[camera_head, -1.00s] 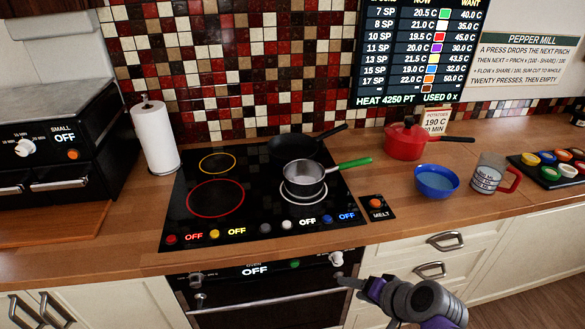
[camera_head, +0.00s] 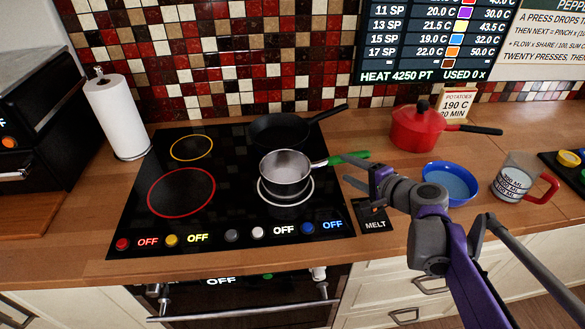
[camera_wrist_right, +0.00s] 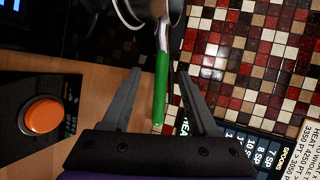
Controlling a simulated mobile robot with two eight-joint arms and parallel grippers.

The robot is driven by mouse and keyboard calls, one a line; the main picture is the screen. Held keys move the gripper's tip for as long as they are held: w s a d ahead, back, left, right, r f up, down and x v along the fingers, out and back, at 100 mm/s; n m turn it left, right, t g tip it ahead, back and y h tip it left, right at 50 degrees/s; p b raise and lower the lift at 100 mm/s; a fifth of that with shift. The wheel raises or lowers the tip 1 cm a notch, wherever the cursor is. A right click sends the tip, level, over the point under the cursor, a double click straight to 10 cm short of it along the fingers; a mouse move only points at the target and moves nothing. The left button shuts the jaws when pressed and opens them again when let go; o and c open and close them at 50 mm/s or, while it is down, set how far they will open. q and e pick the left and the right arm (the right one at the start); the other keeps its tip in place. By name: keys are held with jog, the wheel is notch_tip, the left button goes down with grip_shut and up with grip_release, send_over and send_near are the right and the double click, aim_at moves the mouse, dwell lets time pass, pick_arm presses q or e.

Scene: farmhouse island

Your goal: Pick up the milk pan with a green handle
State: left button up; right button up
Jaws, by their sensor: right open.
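The milk pan (camera_head: 286,168) is a small steel pan on the front right ring of the black hob. Its green handle (camera_head: 340,159) points right, toward my right gripper. My right gripper (camera_head: 353,170) is open and empty beside the handle's outer end, over the hob's right edge. In the right wrist view, the green handle (camera_wrist_right: 161,85) runs lengthwise between the two open fingers (camera_wrist_right: 158,74), apart from both. Part of the steel pan (camera_wrist_right: 150,8) shows at the top of that view. My left gripper is not in view.
A black frying pan (camera_head: 280,128) stands behind the milk pan. A red pot (camera_head: 417,130), a blue bowl (camera_head: 462,188) and a measuring jug (camera_head: 512,180) stand to the right. A paper towel roll (camera_head: 117,115) stands left. The hob's left rings are bare.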

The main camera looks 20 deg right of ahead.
jog(key=x, duration=0.4)
jog(key=shift+a, duration=0.2)
jog(key=shift+b+x, duration=0.3)
jog(key=shift+x, duration=2.75)
jog(key=shift+r, duration=0.2)
jog(key=shift+c, duration=0.3)
grip_shut()
